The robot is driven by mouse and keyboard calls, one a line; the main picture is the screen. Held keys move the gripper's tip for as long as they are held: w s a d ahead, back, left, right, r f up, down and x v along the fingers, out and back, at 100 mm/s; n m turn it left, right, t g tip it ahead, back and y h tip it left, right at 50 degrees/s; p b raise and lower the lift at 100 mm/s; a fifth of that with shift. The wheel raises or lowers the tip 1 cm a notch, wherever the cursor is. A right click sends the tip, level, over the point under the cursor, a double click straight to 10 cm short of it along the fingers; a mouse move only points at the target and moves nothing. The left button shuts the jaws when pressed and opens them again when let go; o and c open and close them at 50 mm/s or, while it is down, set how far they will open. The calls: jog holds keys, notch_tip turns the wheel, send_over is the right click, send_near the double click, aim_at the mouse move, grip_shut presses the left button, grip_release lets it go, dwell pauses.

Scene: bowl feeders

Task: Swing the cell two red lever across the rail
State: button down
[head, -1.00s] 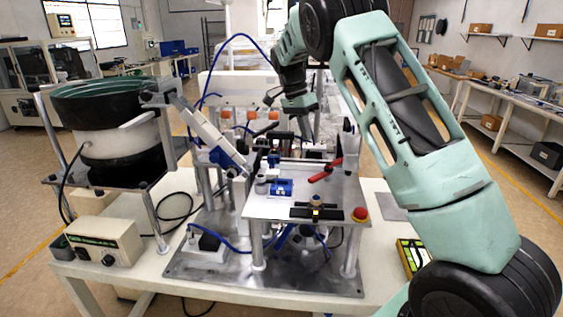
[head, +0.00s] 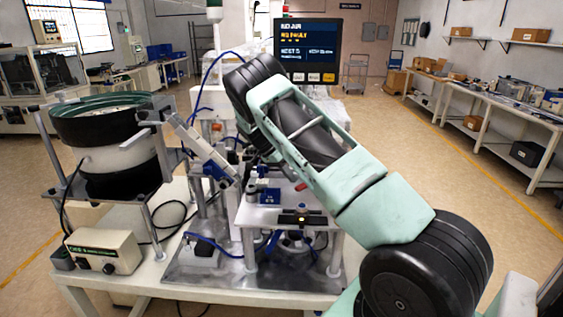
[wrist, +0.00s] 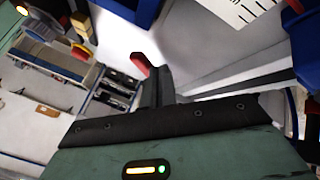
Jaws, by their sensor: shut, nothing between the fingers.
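In the head view a short piece of the red lever (head: 300,187) shows at the right edge of the raised metal plate (head: 260,218), beside my arm, which hides the rest. In the wrist view my gripper (wrist: 150,72) has its dark fingers together and empty. A red piece (wrist: 140,62), apparently the lever's end, lies right at the left side of the fingertips. I cannot tell whether they touch. My gripper is hidden behind my arm in the head view.
The bowl feeder (head: 108,135) stands at the left, its sloping track leading to the plate. A blue block (head: 268,195) and a black fixture (head: 302,219) sit on the plate. A control box (head: 104,250) is on the table's left. A screen (head: 307,50) stands behind.

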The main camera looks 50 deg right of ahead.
aim_at(300, 187)
jog(key=shift+x, duration=0.75)
jog(key=shift+s, duration=0.15)
jog(key=shift+s+a+n+b, duration=0.1)
jog(key=shift+a+n+b, duration=0.05)
jog(key=shift+n+b, duration=0.2)
jog(key=shift+s+n+h, duration=0.15)
jog(key=shift+n+h, duration=0.1)
jog(key=shift+h, duration=0.05)
jog(key=n+b, duration=0.1)
jog(key=s+n+t+h+b, duration=0.1)
jog(key=shift+s+a+f+b, duration=0.15)
jog(key=shift+s+a+b, duration=0.05)
jog(key=shift+a+b, duration=0.2)
jog(key=s+n+t+b, duration=0.1)
jog(key=n+b, duration=0.1)
jog(key=shift+s+a+n+t+h, duration=0.1)
jog(key=shift+s+n+t+h, duration=0.2)
jog(key=shift+s+t+h, duration=0.1)
jog(key=shift+s+n+t+h+b, duration=0.3)
jog(key=shift+s+n+t+b, duration=0.35)
jog(key=shift+n, duration=0.25)
jog(key=shift+s+b, duration=0.3)
jog(key=shift+s, duration=0.1)
